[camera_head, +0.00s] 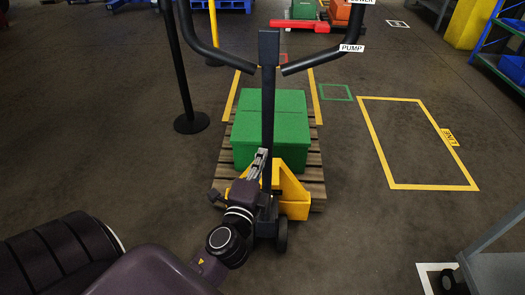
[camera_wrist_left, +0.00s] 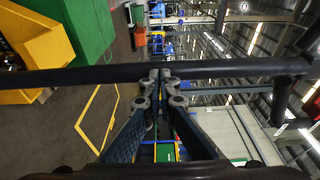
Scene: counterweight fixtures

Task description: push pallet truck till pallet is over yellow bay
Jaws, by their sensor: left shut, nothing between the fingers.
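The pallet truck (camera_head: 290,194) has a yellow body and a black upright (camera_head: 268,95) with curved handlebars. Its wooden pallet (camera_head: 315,165) carries green boxes (camera_head: 270,140), also visible in the left wrist view (camera_wrist_left: 70,22). The pallet's far part lies between the side lines of a yellow floor outline (camera_head: 317,97); its near part sticks out towards me. A separate yellow bay (camera_head: 374,140) marked LINE is on the right, empty. My left gripper (camera_head: 262,155) is shut and empty at the upright; its fingertips (camera_wrist_left: 160,74) meet or nearly meet the dark bar (camera_wrist_left: 80,76). My right gripper is out of view.
A black post (camera_head: 190,122) on a round base stands left of the truck. A grey cart (camera_head: 495,265) is at the lower right, shelving (camera_head: 505,45) at the far right. The floor between pallet and LINE bay is clear.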

